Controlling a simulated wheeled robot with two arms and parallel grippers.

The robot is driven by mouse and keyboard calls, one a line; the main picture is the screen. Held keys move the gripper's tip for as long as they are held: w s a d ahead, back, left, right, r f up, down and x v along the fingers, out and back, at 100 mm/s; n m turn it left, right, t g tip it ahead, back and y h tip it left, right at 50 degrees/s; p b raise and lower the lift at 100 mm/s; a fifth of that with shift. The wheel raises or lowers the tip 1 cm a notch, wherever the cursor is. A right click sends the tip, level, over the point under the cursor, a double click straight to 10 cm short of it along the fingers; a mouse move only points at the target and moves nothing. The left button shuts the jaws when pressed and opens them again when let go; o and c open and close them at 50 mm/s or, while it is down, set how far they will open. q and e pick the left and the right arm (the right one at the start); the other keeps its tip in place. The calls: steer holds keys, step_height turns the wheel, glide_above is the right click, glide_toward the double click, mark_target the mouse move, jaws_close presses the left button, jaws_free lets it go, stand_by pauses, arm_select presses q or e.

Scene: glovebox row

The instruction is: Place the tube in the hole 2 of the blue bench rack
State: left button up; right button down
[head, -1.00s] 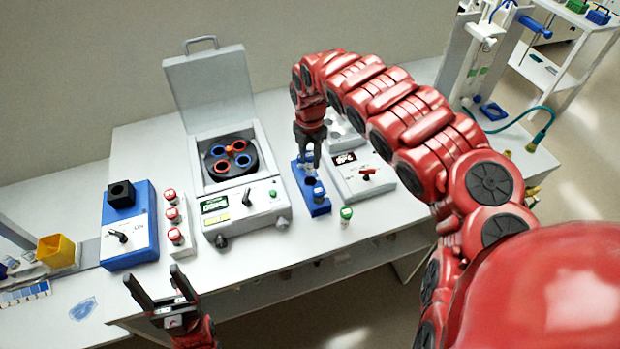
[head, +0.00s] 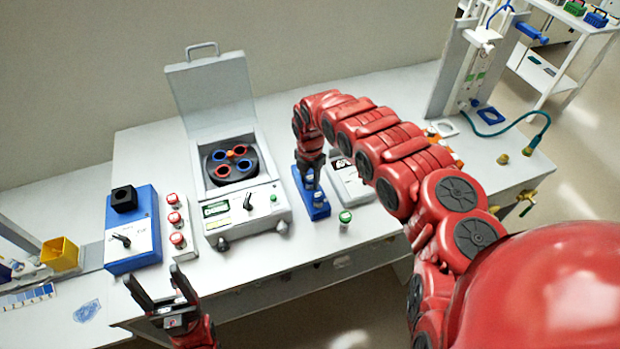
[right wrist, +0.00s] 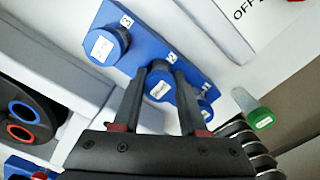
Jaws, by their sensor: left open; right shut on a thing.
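The blue bench rack (head: 320,212) stands on the bench, and in the right wrist view (right wrist: 150,45) it shows the numbers 3, 2 and 1. My right gripper (head: 312,182) is shut on a blue-capped tube (right wrist: 159,86), low over the rack beside number 2. The lower part of this tube is hidden, so I cannot tell how deep it sits. Another blue cap (right wrist: 104,46) is at number 3, and a further one (right wrist: 206,91) is near number 1. My left gripper (head: 160,287) is open and empty in front of the bench.
A centrifuge (head: 240,195) with its lid up stands left of the rack. A green-capped tube (head: 345,219) stands just right of the rack's front. A grey device (head: 350,182) is close on the right. A blue device (head: 132,240) is at the left.

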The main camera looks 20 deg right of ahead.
steer(key=shift+c, duration=2.2)
jaws_free()
steer(key=shift+f, duration=0.1)
